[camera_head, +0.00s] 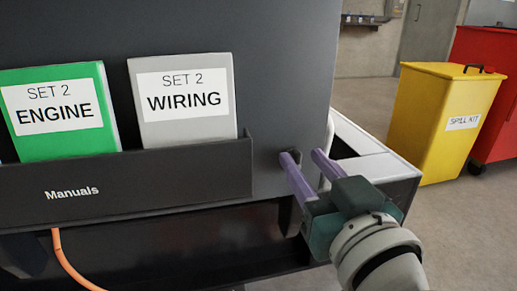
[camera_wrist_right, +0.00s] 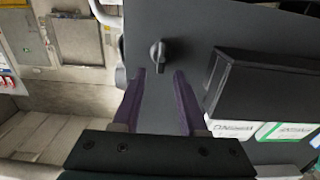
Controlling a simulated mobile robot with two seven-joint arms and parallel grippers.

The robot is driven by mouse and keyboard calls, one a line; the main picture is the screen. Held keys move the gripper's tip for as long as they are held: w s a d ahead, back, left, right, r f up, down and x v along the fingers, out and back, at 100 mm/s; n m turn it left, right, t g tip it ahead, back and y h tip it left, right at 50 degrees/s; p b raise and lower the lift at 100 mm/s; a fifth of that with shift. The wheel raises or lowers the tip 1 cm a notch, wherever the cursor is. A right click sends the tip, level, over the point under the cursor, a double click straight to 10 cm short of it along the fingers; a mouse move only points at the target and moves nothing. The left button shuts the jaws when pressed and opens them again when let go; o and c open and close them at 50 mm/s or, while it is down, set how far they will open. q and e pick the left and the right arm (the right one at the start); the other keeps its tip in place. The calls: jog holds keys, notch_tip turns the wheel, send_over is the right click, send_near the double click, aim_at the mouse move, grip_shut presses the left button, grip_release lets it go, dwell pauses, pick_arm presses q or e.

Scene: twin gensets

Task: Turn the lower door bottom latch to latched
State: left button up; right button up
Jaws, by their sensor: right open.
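The lower door bottom latch (camera_wrist_right: 157,54) is a small dark knob on the door's inner face. Its grip stands roughly upright in the right wrist view. In the head view it is a small dark shape (camera_head: 297,156) mostly behind the fingertips. The open dark grey door (camera_head: 285,60) fills the left and middle of the head view. My right gripper (camera_head: 302,154) is open and empty, with purple fingers pointing at the door. In the right wrist view its fingertips (camera_wrist_right: 160,72) lie either side of and just short of the knob. My left gripper is out of view.
A black manuals pocket (camera_head: 200,190) on the door, left of the latch, holds a green ENGINE binder (camera_head: 62,140) and a grey WIRING binder (camera_head: 187,132). An orange cable (camera_head: 62,255) hangs below. A yellow spill kit bin (camera_head: 435,130) and a red cabinet (camera_head: 490,110) stand right.

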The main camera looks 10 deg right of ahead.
jog(key=shift+w, duration=1)
jog(key=shift+c, duration=0.2)
jog(key=c, duration=0.6)
jog(key=shift+f, duration=0.1)
grip_shut()
jog(key=shift+s+f, duration=0.1)
